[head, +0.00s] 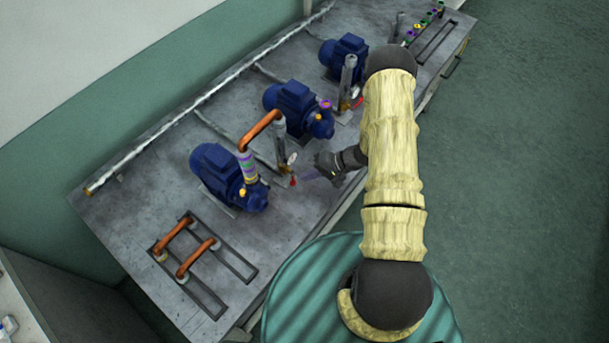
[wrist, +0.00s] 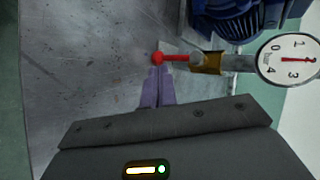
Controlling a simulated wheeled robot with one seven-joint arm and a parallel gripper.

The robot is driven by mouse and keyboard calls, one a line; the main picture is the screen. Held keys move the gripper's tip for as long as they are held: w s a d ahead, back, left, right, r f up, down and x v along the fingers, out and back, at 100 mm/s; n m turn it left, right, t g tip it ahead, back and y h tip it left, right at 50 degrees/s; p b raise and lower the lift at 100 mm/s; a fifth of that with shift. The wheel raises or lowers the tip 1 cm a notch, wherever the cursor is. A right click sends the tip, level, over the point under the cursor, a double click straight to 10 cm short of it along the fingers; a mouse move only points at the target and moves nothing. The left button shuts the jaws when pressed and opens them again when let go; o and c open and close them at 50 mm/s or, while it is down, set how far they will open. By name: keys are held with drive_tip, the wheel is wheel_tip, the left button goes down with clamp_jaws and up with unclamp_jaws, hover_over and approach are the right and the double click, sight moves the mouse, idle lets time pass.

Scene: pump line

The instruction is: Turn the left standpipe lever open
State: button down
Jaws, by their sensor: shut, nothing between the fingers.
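The left standpipe (head: 281,150) is a grey upright pipe beside the near blue pump, with a small round gauge on it. Its red lever (head: 293,182) shows low on the pipe. In the wrist view the lever (wrist: 174,58) runs from a brass valve body (wrist: 207,62) to a red ball end, pointing left, roughly in line with the pipe. My gripper (head: 308,179) is just right of the lever. In the wrist view its purple fingers (wrist: 158,72) are together and empty, with their tips close below the ball end. I cannot tell whether they touch it.
The gauge face (wrist: 288,58) is at the right of the wrist view. Blue pumps (head: 228,177) stand along the grey bench (head: 130,190), with a copper pipe (head: 261,129) between two. A slotted rack with copper pipes (head: 196,258) is at the near left. The bench's front edge lies under my arm.

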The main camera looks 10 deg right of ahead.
drive_tip(key=p+v, duration=0.3)
drive_tip(key=v, duration=0.3)
drive_tip(key=shift+d+r, duration=0.2)
drive_tip(key=shift+d, duration=0.1)
drive_tip(key=shift+s+d+r, duration=0.1)
drive_tip(key=shift+s+d, duration=0.05)
drive_tip(key=shift+d, duration=0.3)
drive_tip(key=w+d+r+n+t+h, duration=0.1)
drive_tip(key=w+r+t+h, duration=0.15)
drive_tip(key=r, duration=0.35)
drive_tip(key=w+d+r+t+h, duration=0.1)
drive_tip(key=w+r+h, duration=0.2)
drive_tip(key=r, duration=0.3)
drive_tip(key=w+d+r+n+t+h, duration=0.1)
drive_tip(key=w+d+r+h, duration=0.15)
drive_tip(key=r, duration=0.45)
drive_tip(key=s+a+r+g, duration=0.1)
drive_tip(key=s+a+r, duration=0.1)
drive_tip(key=s+r, duration=0.2)
drive_tip(key=s+a+r+g+h, duration=0.1)
drive_tip(key=s+a+r, duration=0.1)
drive_tip(key=s, duration=0.7)
drive_tip(key=s+a+r+n+g+h, duration=0.1)
drive_tip(key=s+a+r, duration=0.2)
drive_tip(key=s+r, duration=0.2)
drive_tip(key=s, duration=0.2)
drive_tip(key=shift+s+r+g, duration=0.3)
drive_tip(key=shift+s+g, duration=0.05)
